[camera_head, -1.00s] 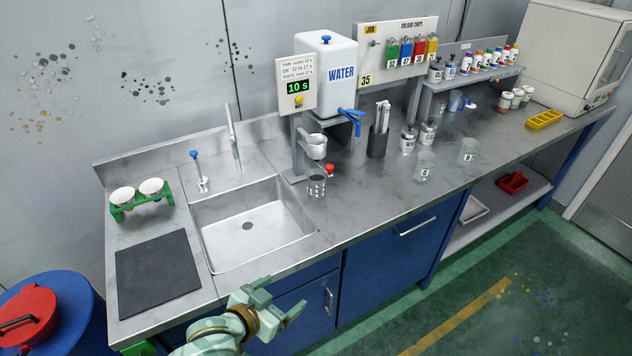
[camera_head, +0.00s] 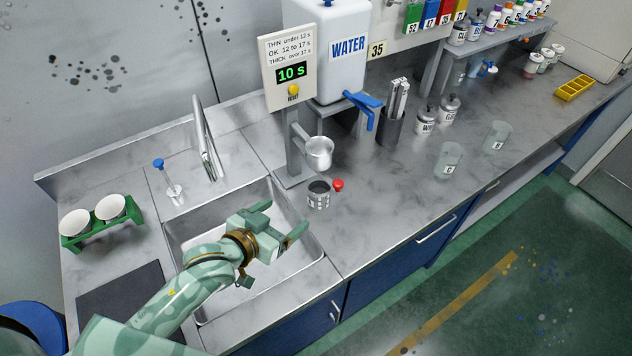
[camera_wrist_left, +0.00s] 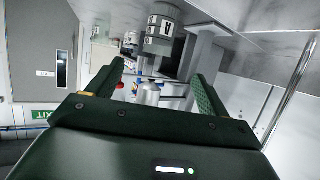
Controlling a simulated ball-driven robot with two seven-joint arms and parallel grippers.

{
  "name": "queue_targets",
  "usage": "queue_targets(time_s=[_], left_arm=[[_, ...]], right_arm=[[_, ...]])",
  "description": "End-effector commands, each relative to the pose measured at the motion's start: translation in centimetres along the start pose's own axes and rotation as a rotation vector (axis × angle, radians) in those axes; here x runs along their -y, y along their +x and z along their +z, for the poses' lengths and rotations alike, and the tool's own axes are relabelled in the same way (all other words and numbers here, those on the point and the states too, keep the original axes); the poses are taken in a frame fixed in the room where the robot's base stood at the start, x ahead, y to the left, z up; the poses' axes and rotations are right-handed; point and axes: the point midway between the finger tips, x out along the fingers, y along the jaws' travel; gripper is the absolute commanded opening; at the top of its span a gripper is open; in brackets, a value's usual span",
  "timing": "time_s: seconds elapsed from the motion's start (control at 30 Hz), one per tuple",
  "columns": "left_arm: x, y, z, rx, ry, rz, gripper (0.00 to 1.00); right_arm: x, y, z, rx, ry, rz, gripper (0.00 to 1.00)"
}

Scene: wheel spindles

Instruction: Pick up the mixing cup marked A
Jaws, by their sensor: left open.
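A small grey cup (camera_head: 318,195) with a dark inside and a black-and-white label stands on the counter right of the sink, below the metal cup on the stand. Its marking is too small to read. A labelled grey cup (camera_wrist_left: 163,30), likely the same one, shows upside down in the left wrist view. Two clear cups, one nearer (camera_head: 447,160) and one farther (camera_head: 495,137), stand further right; I cannot read their letters surely. My left gripper (camera_head: 284,222) is open and empty over the sink's right side, left of the small cup and apart from it. My right gripper is out of view.
A metal cup (camera_head: 319,152) hangs on the timer stand (camera_head: 292,142), with a red knob (camera_head: 338,185) near the small cup. The water tank (camera_head: 328,55) has a blue tap. A tap (camera_head: 204,140) rises behind the sink (camera_head: 180,235). Counter between small and clear cups is free.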

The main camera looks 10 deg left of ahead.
Motion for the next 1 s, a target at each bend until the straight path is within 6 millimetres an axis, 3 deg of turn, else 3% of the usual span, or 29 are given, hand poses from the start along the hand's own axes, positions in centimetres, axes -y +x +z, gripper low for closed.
queue_targets(time_s=[0.23,0.4,0.6,0.83,1.0], left_arm=[[0.1,5.9,0.1,-0.001,0.0,-0.001,0.79],[0.0,9.2,0.2,0.001,0.0,0.0,0.79],[0.0,10.9,0.0,0.001,0.001,0.0,0.79],[0.1,14.5,-0.1,0.001,0.0,0.0,0.79],[0.1,15.7,-0.2,0.001,0.001,0.0,0.79]], right_arm=[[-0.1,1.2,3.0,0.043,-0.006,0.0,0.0],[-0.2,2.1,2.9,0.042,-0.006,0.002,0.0],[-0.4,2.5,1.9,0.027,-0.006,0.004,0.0],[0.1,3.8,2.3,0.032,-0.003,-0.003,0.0],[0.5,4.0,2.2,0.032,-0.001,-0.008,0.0]])
